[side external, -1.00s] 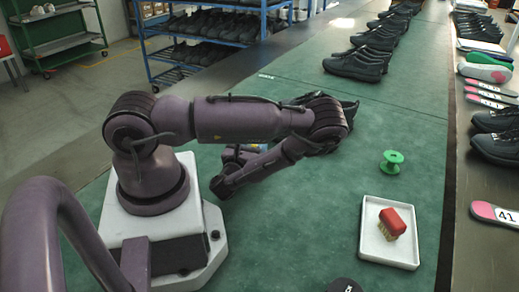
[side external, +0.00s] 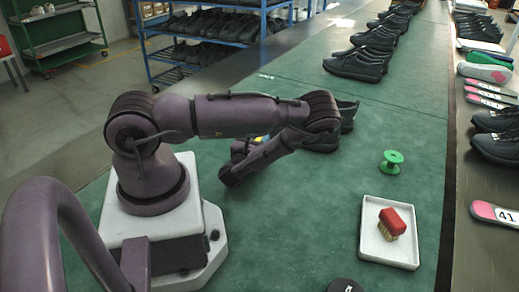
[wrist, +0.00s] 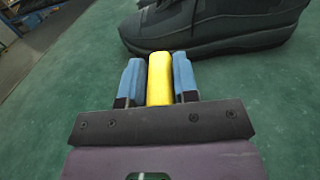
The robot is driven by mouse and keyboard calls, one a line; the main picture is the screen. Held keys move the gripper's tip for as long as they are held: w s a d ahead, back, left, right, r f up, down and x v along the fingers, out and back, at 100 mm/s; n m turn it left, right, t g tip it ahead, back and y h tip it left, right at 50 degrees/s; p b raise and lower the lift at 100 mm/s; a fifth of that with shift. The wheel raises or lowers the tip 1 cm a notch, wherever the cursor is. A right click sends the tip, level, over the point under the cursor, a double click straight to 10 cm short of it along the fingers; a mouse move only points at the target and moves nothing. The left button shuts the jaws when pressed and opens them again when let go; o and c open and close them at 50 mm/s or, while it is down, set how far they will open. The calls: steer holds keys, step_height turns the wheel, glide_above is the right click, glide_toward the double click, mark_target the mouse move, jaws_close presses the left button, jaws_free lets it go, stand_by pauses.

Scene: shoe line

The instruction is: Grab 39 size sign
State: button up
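My gripper (wrist: 159,80) has blue fingers on both sides of a plain yellow block (wrist: 160,78) and looks shut on it. The block's full shape and any marking are hidden. In the side view the yellow part (side external: 237,148) shows small behind my arm. No sign reading 39 can be made out. A pink insole-shaped sign reading 41 (side external: 495,214) lies on the right-hand bench. Several similar pink signs (side external: 484,101) lie farther up that bench, their numbers too small to read.
A dark shoe (wrist: 215,28) stands just ahead of my gripper; it also shows behind my arm (side external: 346,113). A white tray (side external: 368,250) holds a red brush (side external: 392,222). A green spool (side external: 391,162) stands nearby. More shoes (side external: 355,66) line the green mat.

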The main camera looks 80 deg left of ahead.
jaws_close()
